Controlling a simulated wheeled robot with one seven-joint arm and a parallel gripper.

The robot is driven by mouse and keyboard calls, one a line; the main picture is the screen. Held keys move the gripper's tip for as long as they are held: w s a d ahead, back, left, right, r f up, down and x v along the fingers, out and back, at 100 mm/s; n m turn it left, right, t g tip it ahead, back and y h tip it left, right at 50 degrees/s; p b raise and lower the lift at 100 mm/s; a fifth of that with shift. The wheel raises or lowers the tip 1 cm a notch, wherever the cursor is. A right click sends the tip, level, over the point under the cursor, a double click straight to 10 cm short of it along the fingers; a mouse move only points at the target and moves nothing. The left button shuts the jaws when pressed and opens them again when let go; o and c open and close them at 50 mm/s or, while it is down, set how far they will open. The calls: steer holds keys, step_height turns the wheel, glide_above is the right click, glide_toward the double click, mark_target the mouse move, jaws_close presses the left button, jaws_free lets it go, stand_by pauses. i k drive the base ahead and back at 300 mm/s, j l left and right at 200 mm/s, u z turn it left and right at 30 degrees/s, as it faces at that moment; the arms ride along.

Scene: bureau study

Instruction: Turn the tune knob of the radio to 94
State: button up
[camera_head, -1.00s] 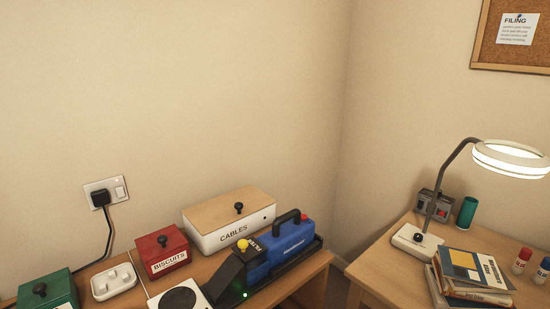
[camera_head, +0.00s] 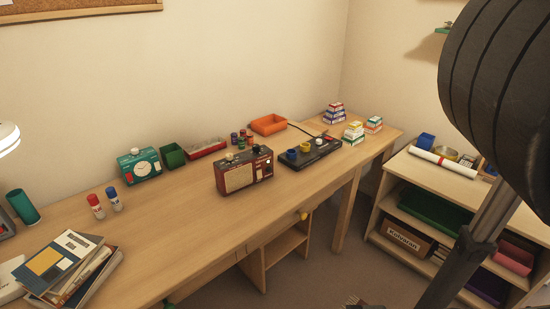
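The radio (camera_head: 244,172) is a dark red box with a pale speaker grille on its front left. It stands upright on the wooden desk (camera_head: 200,224), near the middle of the view. Small knobs show on its top, and a darker panel is on its front right. The tune knob and its scale are too small to read. My gripper is not in view. A dark part of my arm fills the upper right, apart from the radio.
Right of the radio is a black tray (camera_head: 311,153) with coloured cups. Behind are a teal clock box (camera_head: 139,166), a green bin (camera_head: 173,156), a red tray (camera_head: 206,148) and an orange tray (camera_head: 269,125). Books (camera_head: 66,266) lie at left. The desk in front of the radio is clear.

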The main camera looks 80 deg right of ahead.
mark_target(229, 156)
steer(key=z, duration=1.4)
